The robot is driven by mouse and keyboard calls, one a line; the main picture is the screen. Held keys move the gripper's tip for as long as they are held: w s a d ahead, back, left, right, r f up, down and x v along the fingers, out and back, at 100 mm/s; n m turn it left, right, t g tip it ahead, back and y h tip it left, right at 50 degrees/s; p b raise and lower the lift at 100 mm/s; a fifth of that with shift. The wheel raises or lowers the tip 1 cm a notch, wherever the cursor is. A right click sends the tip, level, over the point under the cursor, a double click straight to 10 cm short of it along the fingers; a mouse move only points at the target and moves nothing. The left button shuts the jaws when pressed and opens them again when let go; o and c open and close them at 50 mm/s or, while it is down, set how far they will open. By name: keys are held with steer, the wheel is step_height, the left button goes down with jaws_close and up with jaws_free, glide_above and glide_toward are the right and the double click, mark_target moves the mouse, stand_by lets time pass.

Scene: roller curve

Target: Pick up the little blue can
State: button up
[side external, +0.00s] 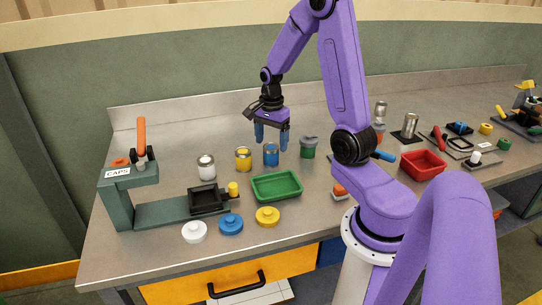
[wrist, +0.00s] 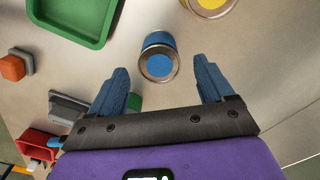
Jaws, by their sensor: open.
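The little blue can (side external: 271,155) stands upright on the metal bench, between the yellow can and the green can. In the wrist view the blue can (wrist: 158,58) shows its blue top with a metal rim, just beyond the fingertips and between their lines. My gripper (side external: 271,140) is open and empty, with blue fingers pointing down above and close to the blue can. In the wrist view my gripper's fingers (wrist: 164,75) are spread wide. The side view does not clearly show how far the fingertips are from the can.
A yellow can (side external: 243,160) and a white can (side external: 206,168) stand to the left. A green can (side external: 308,147) stands close on the right. A green tray (side external: 277,187) lies in front. Blue (side external: 231,224), white (side external: 194,231) and yellow (side external: 267,216) lids lie near the front edge.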

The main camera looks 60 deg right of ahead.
mark_target(271, 146)
steer(key=shift+a+f, duration=0.15)
steer(key=shift+f, duration=2.2)
steer(key=c, duration=1.1)
